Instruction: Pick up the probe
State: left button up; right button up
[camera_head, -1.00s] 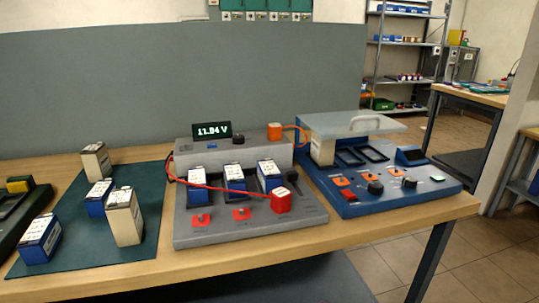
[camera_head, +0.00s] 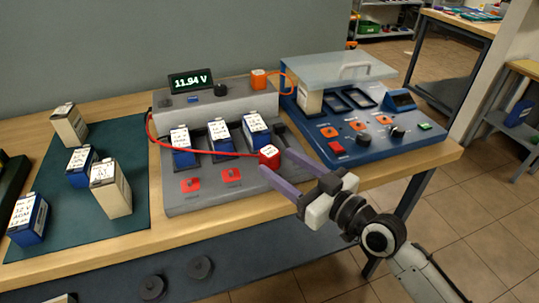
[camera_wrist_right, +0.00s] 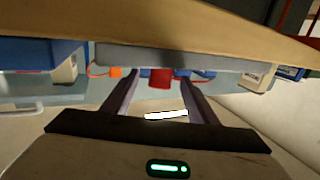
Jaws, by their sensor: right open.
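The probe is a red block (camera_head: 269,156) with a pale top label, joined to a red cable. It sits at the front right of the grey tester (camera_head: 215,196), whose display reads 11.94 V. My right gripper (camera_head: 277,165) is open, its two fingers pointing at the red probe from the front right. In the head view the fingertips are close to the probe; I cannot tell whether they touch it. In the right wrist view the probe (camera_wrist_right: 161,78) shows between the fingers, a little beyond them. My left gripper is not in view.
Three blue batteries (camera_head: 221,137) stand in the tester. A blue station (camera_head: 365,149) with a clear lid is at its right. A green mat (camera_head: 115,226) at left holds several batteries. An orange block (camera_head: 258,79) with an orange cable sits on the tester's back. The table's front edge is near my gripper.

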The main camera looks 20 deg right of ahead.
aim_at(276, 158)
jog(key=x, duration=0.4)
jog(key=shift+w+a+r, duration=0.2)
jog(key=shift+w+r, duration=0.05)
jog(key=shift+r, duration=0.1)
jog(key=shift+c, duration=0.4)
jog(key=c, duration=1.1)
jog(key=shift+c, duration=0.3)
jog(key=shift+r+p, duration=0.2)
jog(key=shift+p, duration=0.1)
